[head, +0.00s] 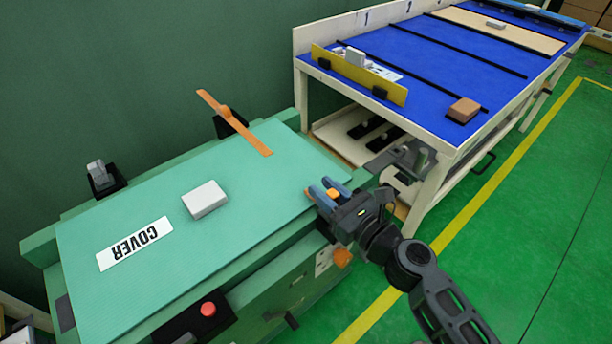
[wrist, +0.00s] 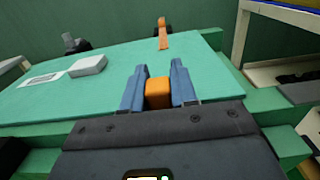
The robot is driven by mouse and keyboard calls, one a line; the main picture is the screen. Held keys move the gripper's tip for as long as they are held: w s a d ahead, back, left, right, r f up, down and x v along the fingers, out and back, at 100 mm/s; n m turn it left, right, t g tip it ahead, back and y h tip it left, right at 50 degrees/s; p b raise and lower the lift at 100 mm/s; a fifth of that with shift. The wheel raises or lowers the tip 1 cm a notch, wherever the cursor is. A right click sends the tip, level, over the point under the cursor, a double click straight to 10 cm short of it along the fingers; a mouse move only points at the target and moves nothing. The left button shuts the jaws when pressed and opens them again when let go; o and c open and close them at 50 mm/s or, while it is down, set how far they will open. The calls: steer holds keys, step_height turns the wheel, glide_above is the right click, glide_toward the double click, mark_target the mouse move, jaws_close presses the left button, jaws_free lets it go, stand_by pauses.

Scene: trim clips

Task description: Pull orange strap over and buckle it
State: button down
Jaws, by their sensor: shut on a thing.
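The orange strap (head: 250,138) stretches over the far edge of the green cover (head: 140,205), from a dark mount (head: 228,124) at the back. It also shows in the wrist view (wrist: 164,42), beyond my gripper. My gripper (head: 322,190) is at the near right edge of the cover, with its blue fingers shut on an orange block (wrist: 158,92). Bare green cover shows between this block and the strap; I see no link between them. An orange knob-like part (head: 342,257) sits low on the bench front, beside my wrist. No buckle can be made out clearly.
A dark clamp-like part (head: 104,178) stands at the back left. A red button (head: 208,309) is on the bench front. A blue-topped table (head: 440,65) stands at the right.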

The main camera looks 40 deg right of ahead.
mark_target(337, 201)
steer(key=shift+s, duration=1.7)
steer(key=c, duration=1)
jaws_free()
steer(key=shift+o, duration=0.2)
steer(key=s+b, duration=0.2)
steer(key=s, duration=0.6)
steer(key=shift+a, duration=0.2)
